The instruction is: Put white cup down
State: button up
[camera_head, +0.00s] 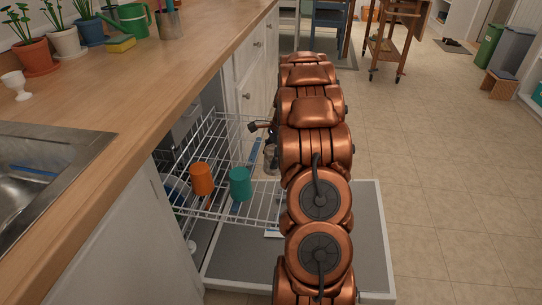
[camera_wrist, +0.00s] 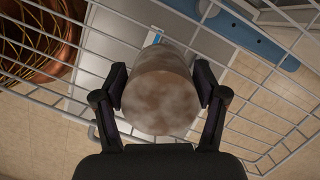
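My gripper (camera_wrist: 160,84) has a finger on each side of a whitish cup with brownish smudges (camera_wrist: 160,98), and both pads appear to touch it. In the head view the gripper (camera_head: 262,127) is over the dishwasher's wire rack (camera_head: 215,140), and the cup (camera_head: 271,157) shows partly beside my arm. In the wrist view the rack's wires (camera_wrist: 255,85) pass around and behind the cup. I cannot tell whether its far end touches the rack. An orange cup (camera_head: 201,179) and a teal cup (camera_head: 240,184) stand on the rack to the left.
The dishwasher door (camera_head: 235,262) lies open. The wooden counter (camera_head: 130,85) runs along the left with a sink (camera_head: 35,170), a small white goblet (camera_head: 16,84), flower pots (camera_head: 68,42) and a sponge (camera_head: 120,43). Tiled floor (camera_head: 440,160) is clear at right.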

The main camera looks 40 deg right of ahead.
jog(key=o, duration=0.3)
jog(key=p+v, duration=0.1)
jog(key=v, duration=1.1)
jog(key=shift+w+r+p, duration=0.1)
jog(key=shift+r+p, duration=0.1)
jog(key=shift+p, duration=0.1)
jog(key=s+a+r+n+g, duration=0.1)
jog(key=s+a+n, duration=0.15)
jog(key=a, duration=0.55)
jog(key=s+a+r+n+g, duration=0.15)
jog(key=a+n, duration=0.25)
jog(key=a, duration=0.5)
jog(key=s+a+r+n, duration=0.2)
jog(key=a+n, duration=0.2)
jog(key=a, duration=0.4)
jog(key=s+a+f+n+h, duration=0.1)
jog(key=s+a+n, duration=0.3)
jog(key=s, duration=0.3)
jog(key=s+a+f+n+g+h, duration=0.1)
jog(key=s+a+n, duration=0.3)
jog(key=s, duration=0.4)
jog(key=s+a+f+n+g, duration=0.1)
jog(key=s+a+n, duration=0.4)
jog(key=s+a, duration=0.1)
jog(key=shift+s+a+f+h, duration=0.35)
jog(key=shift+s+h, duration=0.05)
jog(key=shift+s, duration=0.25)
